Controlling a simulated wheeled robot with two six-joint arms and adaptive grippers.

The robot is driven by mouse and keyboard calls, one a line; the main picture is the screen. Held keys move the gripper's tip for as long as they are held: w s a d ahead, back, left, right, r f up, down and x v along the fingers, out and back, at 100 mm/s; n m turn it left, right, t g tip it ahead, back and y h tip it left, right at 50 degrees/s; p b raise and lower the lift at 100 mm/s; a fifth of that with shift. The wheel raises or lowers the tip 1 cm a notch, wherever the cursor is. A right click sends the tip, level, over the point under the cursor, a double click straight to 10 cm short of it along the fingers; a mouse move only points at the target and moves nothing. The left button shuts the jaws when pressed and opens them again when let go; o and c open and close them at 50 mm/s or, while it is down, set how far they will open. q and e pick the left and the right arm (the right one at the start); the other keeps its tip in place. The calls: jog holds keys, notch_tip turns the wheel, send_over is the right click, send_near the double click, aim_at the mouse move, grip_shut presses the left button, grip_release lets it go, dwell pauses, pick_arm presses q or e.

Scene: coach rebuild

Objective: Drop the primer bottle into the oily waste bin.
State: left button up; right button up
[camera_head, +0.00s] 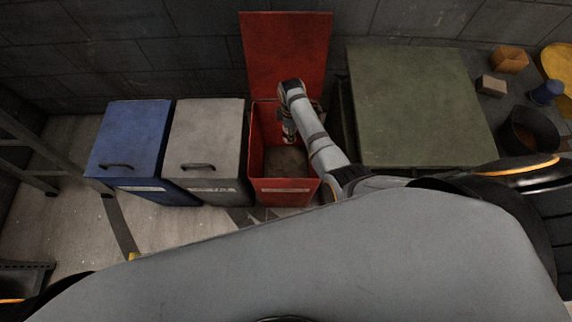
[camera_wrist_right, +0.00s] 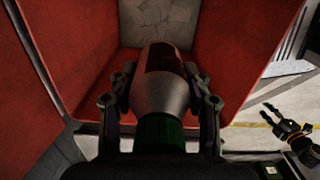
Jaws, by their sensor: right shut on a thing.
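The primer bottle (camera_wrist_right: 162,88) has a pale grey shoulder, a dark label and a green cap. My right gripper (camera_wrist_right: 160,80) is shut on it, one finger on each side. In the head view my right gripper (camera_head: 289,132) is over the opening of the red bin (camera_head: 285,191), inside its walls or just above; the exact height is unclear. The red bin's lid stands open against the wall. Its floor shows beyond the bottle in the right wrist view (camera_wrist_right: 160,25). My left gripper (camera_wrist_right: 285,118) shows at the right of the wrist view, its fingers apart and empty.
A grey bin (camera_head: 206,140) and a blue bin (camera_head: 130,140), both with closed lids, stand left of the red bin. A green-topped cabinet (camera_head: 415,105) stands to the right. Boxes (camera_head: 509,59) and a blue item (camera_head: 546,92) lie beyond it. Shelving stands at the far left.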

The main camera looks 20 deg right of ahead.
jog(key=o, duration=1.5)
notch_tip(320, 180, up, 7)
jog(key=shift+r, duration=0.2)
